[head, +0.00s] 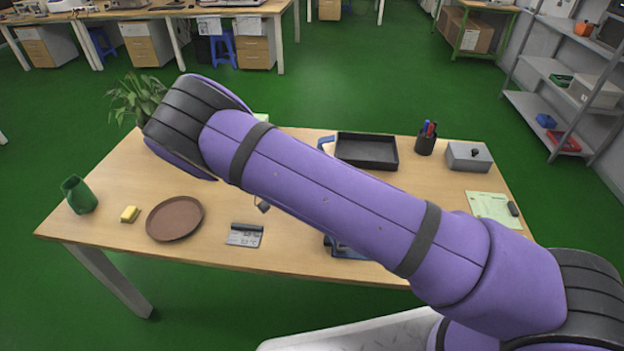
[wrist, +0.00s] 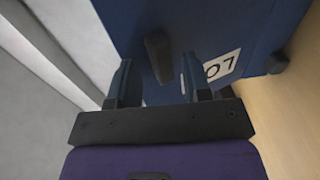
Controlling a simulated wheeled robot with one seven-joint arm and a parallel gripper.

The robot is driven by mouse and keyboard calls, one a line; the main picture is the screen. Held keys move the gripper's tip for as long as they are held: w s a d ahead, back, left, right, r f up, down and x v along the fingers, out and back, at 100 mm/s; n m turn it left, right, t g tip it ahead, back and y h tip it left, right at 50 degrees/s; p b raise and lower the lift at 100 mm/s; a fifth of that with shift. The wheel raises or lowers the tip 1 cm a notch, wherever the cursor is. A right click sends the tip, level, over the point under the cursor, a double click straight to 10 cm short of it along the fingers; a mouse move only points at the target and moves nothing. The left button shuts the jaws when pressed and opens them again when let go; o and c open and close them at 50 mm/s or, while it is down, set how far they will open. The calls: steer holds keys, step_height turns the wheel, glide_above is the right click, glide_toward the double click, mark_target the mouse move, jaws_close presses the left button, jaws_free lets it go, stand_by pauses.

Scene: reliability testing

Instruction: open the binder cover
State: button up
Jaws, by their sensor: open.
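The binder is a dark blue panel (wrist: 230,25) with a white "07" label (wrist: 222,67), filling the top of the wrist view. A dark stubby peg (wrist: 158,58) stands out from it, and another dark knob (wrist: 277,64) is at its right edge. My gripper (wrist: 157,76) is open, one finger on each side of the peg; whether either finger touches it I cannot tell. In the head view a small dark blue part (head: 346,250), probably the binder, shows below my arm near the table's front edge. My arm hides the rest of it and the gripper.
The wooden table (head: 290,255) also holds a brown plate (head: 175,218), yellow sponge (head: 129,214), green cup (head: 79,196), grey card-like item (head: 245,235), black tray (head: 367,162), pen holder (head: 426,145), grey box (head: 468,157) and green sheet (head: 492,210). A plant (head: 135,98) stands at the back left.

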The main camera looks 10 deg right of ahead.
steer(key=v, duration=0.8)
steer(key=shift+a, duration=0.2)
steer(key=shift+w, duration=0.1)
